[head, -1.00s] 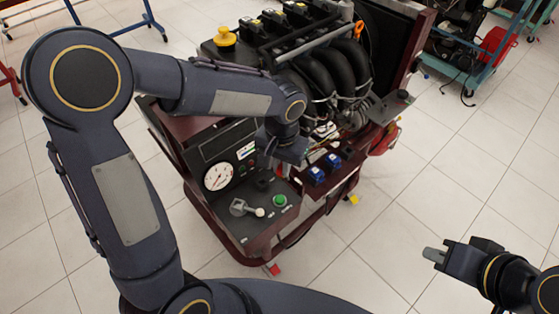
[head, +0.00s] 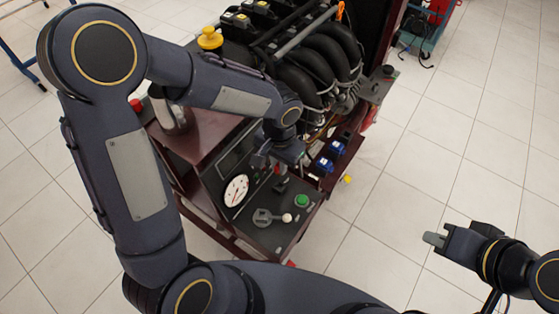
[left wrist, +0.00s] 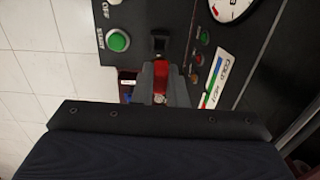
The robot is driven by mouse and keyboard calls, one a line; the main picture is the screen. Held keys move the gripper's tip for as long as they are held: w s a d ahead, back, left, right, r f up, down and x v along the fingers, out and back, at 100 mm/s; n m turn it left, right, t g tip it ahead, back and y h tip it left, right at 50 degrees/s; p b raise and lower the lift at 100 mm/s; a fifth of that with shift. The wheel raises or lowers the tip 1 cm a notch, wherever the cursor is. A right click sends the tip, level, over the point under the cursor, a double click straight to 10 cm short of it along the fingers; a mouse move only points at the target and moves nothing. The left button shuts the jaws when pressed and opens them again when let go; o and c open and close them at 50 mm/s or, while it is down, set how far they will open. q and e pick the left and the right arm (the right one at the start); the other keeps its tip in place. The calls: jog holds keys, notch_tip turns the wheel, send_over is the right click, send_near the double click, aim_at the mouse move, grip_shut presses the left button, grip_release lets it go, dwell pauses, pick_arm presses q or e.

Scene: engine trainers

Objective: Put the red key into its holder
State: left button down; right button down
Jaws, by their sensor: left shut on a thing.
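My left gripper (head: 279,166) is over the engine trainer's control panel. In the left wrist view the left gripper (left wrist: 160,76) is shut on the red key (left wrist: 161,70), which shows between its fingers. A small black holder (left wrist: 159,43) on the panel lies just beyond the fingertips, in line with the key. I cannot tell whether the key touches it. In the head view the holder (head: 281,184) is just below the gripper. My right gripper (head: 436,239) hangs over bare floor at the lower right, seen side-on, with no thing visible in it.
The panel carries a green button (head: 302,201), a white gauge (head: 236,190) and a grey lever with a pale knob (head: 286,217). The engine with black hoses (head: 322,62) stands behind it. Blue connectors (head: 325,165) sit to the right.

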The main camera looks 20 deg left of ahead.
pick_arm(q)
notch_tip(320, 180, down, 3)
jog(key=shift+r+b, duration=0.1)
jog(key=shift+b, duration=0.7)
jog(key=shift+f+b, duration=0.35)
jog(key=shift+f, duration=0.25)
jog(key=shift+f+b, duration=0.95)
jog(key=shift+b, duration=0.1)
jog(key=shift+f, duration=0.15)
jog(key=shift+f+b, duration=0.5)
jog(key=shift+b, duration=0.1)
